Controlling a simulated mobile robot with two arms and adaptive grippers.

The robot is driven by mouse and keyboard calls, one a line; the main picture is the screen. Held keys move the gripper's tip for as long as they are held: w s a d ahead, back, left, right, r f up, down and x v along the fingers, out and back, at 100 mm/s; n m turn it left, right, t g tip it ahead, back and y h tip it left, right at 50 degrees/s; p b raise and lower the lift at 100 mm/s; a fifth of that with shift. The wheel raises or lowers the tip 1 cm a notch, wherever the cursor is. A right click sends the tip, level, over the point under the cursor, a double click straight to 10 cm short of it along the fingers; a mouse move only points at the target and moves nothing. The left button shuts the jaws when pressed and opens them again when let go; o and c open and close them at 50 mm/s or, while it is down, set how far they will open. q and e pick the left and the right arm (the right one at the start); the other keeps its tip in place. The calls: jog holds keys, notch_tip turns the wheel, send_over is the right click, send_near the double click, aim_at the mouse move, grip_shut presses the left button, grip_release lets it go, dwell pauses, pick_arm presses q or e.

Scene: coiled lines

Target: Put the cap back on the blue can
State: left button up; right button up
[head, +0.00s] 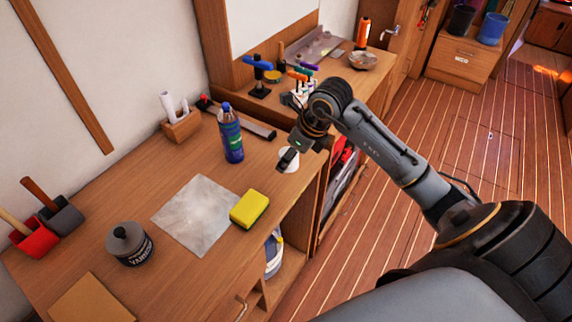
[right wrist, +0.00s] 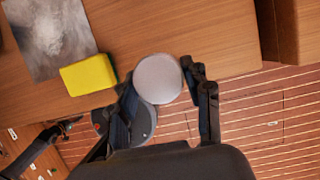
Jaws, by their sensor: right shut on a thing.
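The blue can (head: 231,136) stands upright on the wooden worktop, with a narrow blue top and a green and white label. My right gripper (head: 286,157) is at the worktop's right edge, to the right of the can and apart from it. It is shut on a round whitish cap (head: 291,164). In the right wrist view the cap (right wrist: 158,79) shows as a pale disc between the two fingers. My left gripper is in neither view.
A yellow sponge (head: 249,209) and a grey sheet (head: 187,226) lie in front of the can. A dark varnish tin (head: 130,244) stands at front left. Behind the can are a wooden holder (head: 182,126) with white rolls and a long dark bar (head: 243,124).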

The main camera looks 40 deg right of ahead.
jog(key=s+a+r+b, duration=0.2)
jog(key=s+r, duration=0.4)
jog(key=s, duration=0.4)
jog(key=shift+s+a+b, duration=0.3)
